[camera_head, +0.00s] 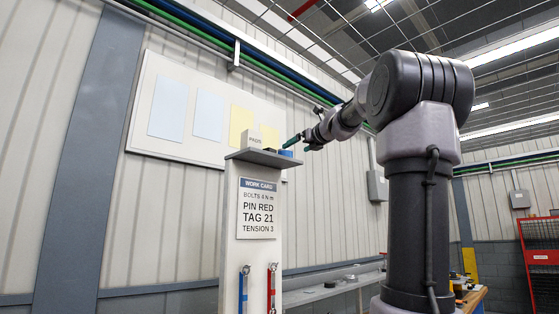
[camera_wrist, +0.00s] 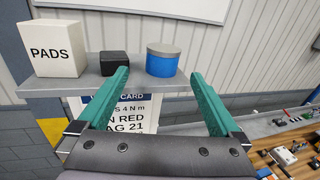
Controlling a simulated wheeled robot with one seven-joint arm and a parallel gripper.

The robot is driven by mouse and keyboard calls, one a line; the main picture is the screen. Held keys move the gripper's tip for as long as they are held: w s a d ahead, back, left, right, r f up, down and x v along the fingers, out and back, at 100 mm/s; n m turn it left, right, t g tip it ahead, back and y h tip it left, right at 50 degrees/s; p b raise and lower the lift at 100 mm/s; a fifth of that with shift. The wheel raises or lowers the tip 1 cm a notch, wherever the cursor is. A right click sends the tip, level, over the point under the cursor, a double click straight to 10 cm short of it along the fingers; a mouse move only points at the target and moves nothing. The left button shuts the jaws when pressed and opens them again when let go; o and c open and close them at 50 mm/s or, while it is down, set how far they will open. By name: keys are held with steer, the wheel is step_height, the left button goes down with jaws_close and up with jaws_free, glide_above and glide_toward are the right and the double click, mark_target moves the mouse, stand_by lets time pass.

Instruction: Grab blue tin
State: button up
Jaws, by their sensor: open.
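The blue tin (camera_wrist: 162,62) is a short cylinder with a grey lid. It stands upright on a grey shelf (camera_wrist: 60,82) in the wrist view. My gripper (camera_wrist: 160,82) is open, with its two green fingers apart and nothing between them. The tin shows beyond the fingertips, between them and nearer the middle. In the head view the tin is a small blue patch (camera_head: 286,153) on the shelf top, just left of my gripper (camera_head: 298,146). I cannot tell the exact gap between fingers and tin.
A black box (camera_wrist: 113,63) stands on the shelf left of the tin, and a white box marked PADS (camera_wrist: 52,48) stands further left. A wall with a board (camera_head: 200,110) is behind. A work card (camera_head: 257,208) hangs below the shelf. A cluttered bench (camera_wrist: 290,150) lies lower right.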

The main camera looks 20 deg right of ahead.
mark_target(289, 151)
steer(key=w, duration=0.5)
steer(key=shift+w+r, duration=0.3)
steer(key=shift+w, duration=0.05)
steer(key=shift+w+a+r, duration=0.15)
steer(key=shift+w, duration=1.2)
steer(key=shift+w+a+r, duration=0.1)
steer(key=shift+w+r, duration=0.05)
steer(key=shift+w, duration=1.15)
steer(key=shift+c, duration=0.3)
steer(key=c, duration=1.4)
steer(key=shift+o, duration=0.2)
steer(key=shift+r, duration=0.1)
